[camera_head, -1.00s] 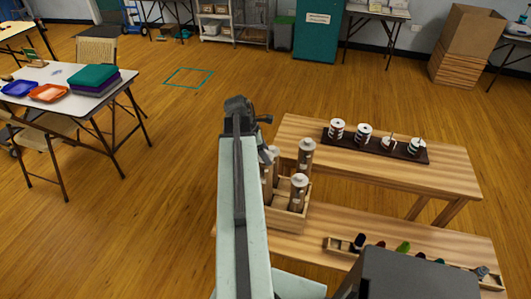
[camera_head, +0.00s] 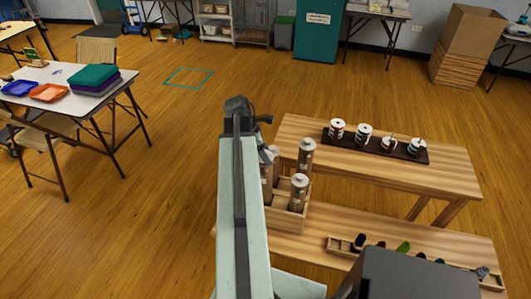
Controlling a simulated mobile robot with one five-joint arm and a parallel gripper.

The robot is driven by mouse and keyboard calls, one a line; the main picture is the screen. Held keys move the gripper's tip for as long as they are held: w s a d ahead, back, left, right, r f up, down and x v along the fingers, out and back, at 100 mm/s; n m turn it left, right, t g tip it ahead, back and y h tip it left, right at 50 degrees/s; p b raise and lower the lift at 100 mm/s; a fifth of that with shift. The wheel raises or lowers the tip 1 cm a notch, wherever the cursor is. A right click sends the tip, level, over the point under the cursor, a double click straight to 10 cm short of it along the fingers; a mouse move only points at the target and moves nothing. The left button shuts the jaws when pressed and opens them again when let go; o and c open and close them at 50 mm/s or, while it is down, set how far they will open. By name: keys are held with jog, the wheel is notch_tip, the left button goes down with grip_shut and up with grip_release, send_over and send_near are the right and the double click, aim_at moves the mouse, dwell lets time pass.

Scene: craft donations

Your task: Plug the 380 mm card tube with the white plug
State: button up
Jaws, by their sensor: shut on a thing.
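Several upright card tubes with pale tops stand in a wooden crate on the low bench. Two show clearly: one at the back (camera_head: 305,157) and one at the front (camera_head: 298,193). Another at the left (camera_head: 267,180) is partly hidden by my arm. Which is the 380 mm one I cannot tell. My gripper (camera_head: 268,154) is mostly hidden beside my arm, close to the top of the left tube. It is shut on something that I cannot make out. I cannot pick out the white plug.
The crate (camera_head: 289,226) stands on the lower bench level. A long tray (camera_head: 342,247) of small coloured pieces lies right of it, partly hidden by my body. A dark board (camera_head: 378,148) with several white spools lies on the upper level. Open floor is at left.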

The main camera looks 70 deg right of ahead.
jog(key=shift+f+b, duration=0.55)
jog(key=shift+f, duration=0.05)
jog(key=o, duration=1)
jog(key=shift+r, duration=0.1)
jog(key=shift+r, duration=0.1)
jog(key=p+v, duration=1)
jog(key=shift+w+r, duration=0.2)
jog(key=shift+r, duration=0.1)
